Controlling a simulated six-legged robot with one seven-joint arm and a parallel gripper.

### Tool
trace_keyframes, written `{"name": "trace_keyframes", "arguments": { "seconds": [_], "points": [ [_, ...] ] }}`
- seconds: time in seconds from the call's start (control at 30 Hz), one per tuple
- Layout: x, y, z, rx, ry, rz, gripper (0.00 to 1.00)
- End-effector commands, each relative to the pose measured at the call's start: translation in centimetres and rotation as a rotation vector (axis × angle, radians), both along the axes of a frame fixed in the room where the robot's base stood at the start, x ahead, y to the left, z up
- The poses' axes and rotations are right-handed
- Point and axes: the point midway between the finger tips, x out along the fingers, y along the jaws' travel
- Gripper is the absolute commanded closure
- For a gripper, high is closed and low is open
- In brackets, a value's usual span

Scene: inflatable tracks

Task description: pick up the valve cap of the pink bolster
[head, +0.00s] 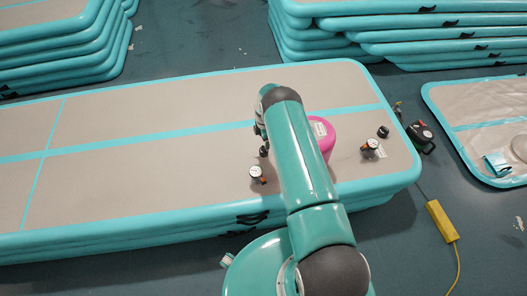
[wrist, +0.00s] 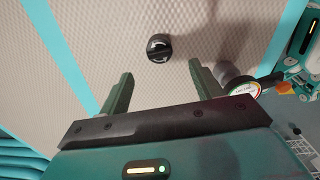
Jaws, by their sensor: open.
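A round black cap with pale markings (wrist: 159,47) sits on the beige track surface in the wrist view, ahead of my fingertips and roughly centred between them. My gripper (wrist: 160,70) is open and empty, its two green fingers apart. In the head view, one small black cap (head: 263,152) stands just left of my arm and another (head: 383,132) stands near the track's right end. The pink bolster (head: 324,137) lies on the track, partly hidden behind my arm. It is not clearly seen in the wrist view. I cannot tell from markings which cap belongs to it.
A pressure gauge (head: 257,174) stands near the left cap; a gauge also shows beside my right finger (wrist: 243,88). A second gauge (head: 370,147) stands right of the bolster. A dark pump device (head: 421,136) and yellow block (head: 441,221) lie on the floor. Stacked tracks (head: 400,35) stand behind.

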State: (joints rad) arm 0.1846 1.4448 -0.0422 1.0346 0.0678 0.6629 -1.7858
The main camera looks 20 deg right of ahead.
Motion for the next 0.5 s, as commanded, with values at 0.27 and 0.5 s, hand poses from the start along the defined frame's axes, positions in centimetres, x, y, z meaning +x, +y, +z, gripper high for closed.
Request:
{"name": "trace_keyframes", "arguments": {
  "seconds": [0.27,0.5],
  "points": [
    [0.0,0.1,-3.1,0.0,0.0,0.003,0.35],
    [0.0,0.1,-5.3,0.0,0.002,0.004,0.35]
  ]
}}
